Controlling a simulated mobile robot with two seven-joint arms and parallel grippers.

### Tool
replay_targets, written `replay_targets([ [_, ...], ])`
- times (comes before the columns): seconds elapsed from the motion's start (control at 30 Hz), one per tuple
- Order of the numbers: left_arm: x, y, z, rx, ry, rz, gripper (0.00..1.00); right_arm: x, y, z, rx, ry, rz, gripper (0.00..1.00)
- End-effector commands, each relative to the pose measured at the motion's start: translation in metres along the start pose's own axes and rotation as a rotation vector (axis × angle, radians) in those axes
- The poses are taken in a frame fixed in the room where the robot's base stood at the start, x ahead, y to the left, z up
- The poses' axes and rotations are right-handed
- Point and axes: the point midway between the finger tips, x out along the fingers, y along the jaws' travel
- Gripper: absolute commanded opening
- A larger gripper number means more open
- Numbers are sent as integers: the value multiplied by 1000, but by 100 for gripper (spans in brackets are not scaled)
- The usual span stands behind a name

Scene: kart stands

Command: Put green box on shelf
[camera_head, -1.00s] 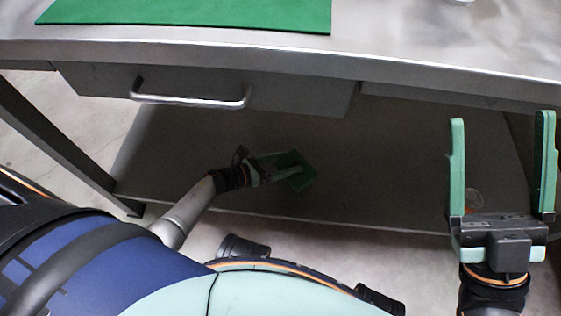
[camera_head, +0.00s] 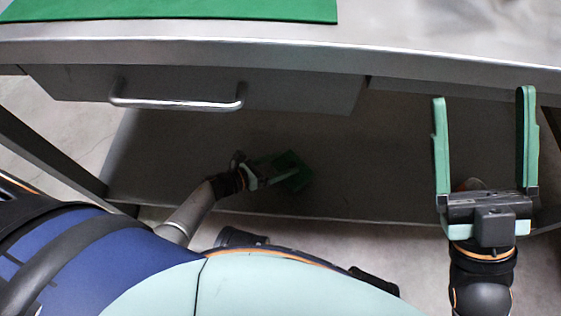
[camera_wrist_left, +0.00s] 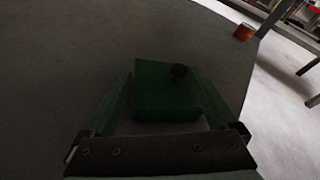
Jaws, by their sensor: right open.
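The green box (camera_head: 293,172) is at the lower shelf (camera_head: 380,185) under the metal table, in shadow. My left gripper (camera_head: 277,177) reaches in under the table at the box. In the left wrist view the box (camera_wrist_left: 166,92) is between the two fingers of my left gripper (camera_wrist_left: 165,85), with a dark round knob on it. Whether the fingers press on the box, and whether it rests on the shelf, I cannot tell in the dark. My right gripper (camera_head: 484,95) is open and empty, fingers up, in front of the table at the right.
A drawer (camera_head: 190,88) with a metal handle hangs under the table top (camera_head: 420,50) above my left arm. A green mat (camera_head: 170,10) lies on the table top. A table leg stands at the left. The lower shelf right of the box looks clear. A red can (camera_wrist_left: 243,32) shows beyond the shelf.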

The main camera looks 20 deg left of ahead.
Motion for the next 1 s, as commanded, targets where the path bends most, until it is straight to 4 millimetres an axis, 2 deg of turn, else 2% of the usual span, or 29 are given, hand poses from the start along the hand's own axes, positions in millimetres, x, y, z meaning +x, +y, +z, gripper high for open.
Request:
replay_targets([
  [0.4,-2,-1,3,0,0,2,100,0,1,0,-4,0,1,86],
  [0.57,-32,-1,4,1,4,3,100,9,7,-10,3,3,6,86],
  [0.8,-85,-1,4,0,3,2,100,18,14,-22,11,15,10,86],
  [1.0,-113,-1,3,0,1,1,100,21,16,-27,17,24,8,86],
])
